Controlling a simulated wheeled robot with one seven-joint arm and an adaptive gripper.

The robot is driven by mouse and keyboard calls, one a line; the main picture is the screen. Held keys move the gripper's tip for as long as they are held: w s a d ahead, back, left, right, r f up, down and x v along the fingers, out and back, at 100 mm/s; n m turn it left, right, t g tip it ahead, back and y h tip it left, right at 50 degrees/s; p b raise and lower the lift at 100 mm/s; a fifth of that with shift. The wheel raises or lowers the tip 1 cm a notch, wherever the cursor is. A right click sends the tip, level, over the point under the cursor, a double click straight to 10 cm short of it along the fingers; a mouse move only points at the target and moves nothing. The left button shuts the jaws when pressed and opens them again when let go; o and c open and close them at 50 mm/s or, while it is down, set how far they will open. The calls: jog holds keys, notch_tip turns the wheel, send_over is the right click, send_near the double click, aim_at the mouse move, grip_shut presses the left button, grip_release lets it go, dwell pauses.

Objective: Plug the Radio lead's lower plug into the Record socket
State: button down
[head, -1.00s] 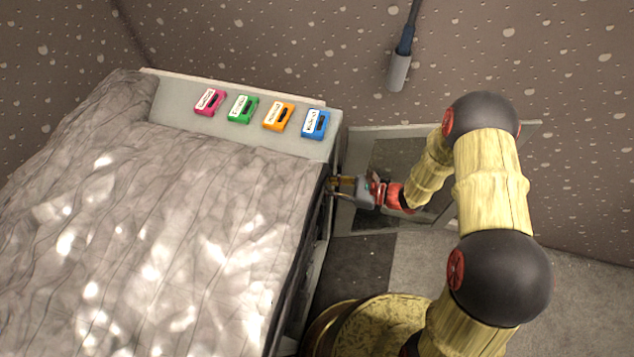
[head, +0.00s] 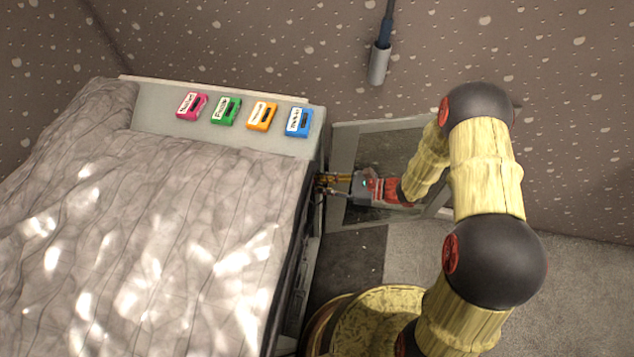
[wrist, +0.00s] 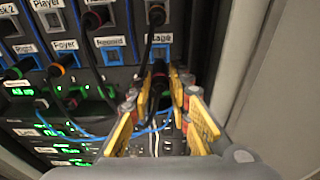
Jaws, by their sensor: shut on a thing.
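In the wrist view my gripper (wrist: 165,92) has its yellow fingers closed around a dark plug (wrist: 160,70), in front of the rack panel. The fingers partly hide the plug, and I cannot read which lead it belongs to. The Record socket (wrist: 112,55) is a blue-plated socket left of the fingertips, under its blue label. It looks empty. The Stage socket (wrist: 160,52) is just above the held plug, with a dark cable passing in front. In the head view my gripper (head: 330,182) is at the console's right side; the plug is too small to make out there.
Other plugs with hanging cables sit left of my gripper, including an orange-ringed plug (wrist: 57,70) below Foyer. Blue leads (wrist: 75,130) loop below. A pale upright edge (wrist: 232,70) stands close on the right. A draped cover (head: 180,240) lies over the console.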

jog(key=shift+d, duration=0.15)
jog(key=v, duration=0.3)
jog(key=shift+d+f, duration=0.25)
jog(key=shift+d, duration=0.05)
dwell(0.3)
jog(key=shift+s, duration=0.2)
jog(key=s+a+p, duration=0.1)
jog(key=s+p, duration=0.1)
jog(key=s, duration=0.6)
dwell(0.6)
jog(key=shift+a, duration=0.2)
jog(key=shift+a, duration=0.55)
jog(key=shift+r+x, duration=0.25)
jog(key=shift+x, duration=1.05)
jog(key=shift+r+x, duration=0.2)
jog(key=shift+x, duration=1.1)
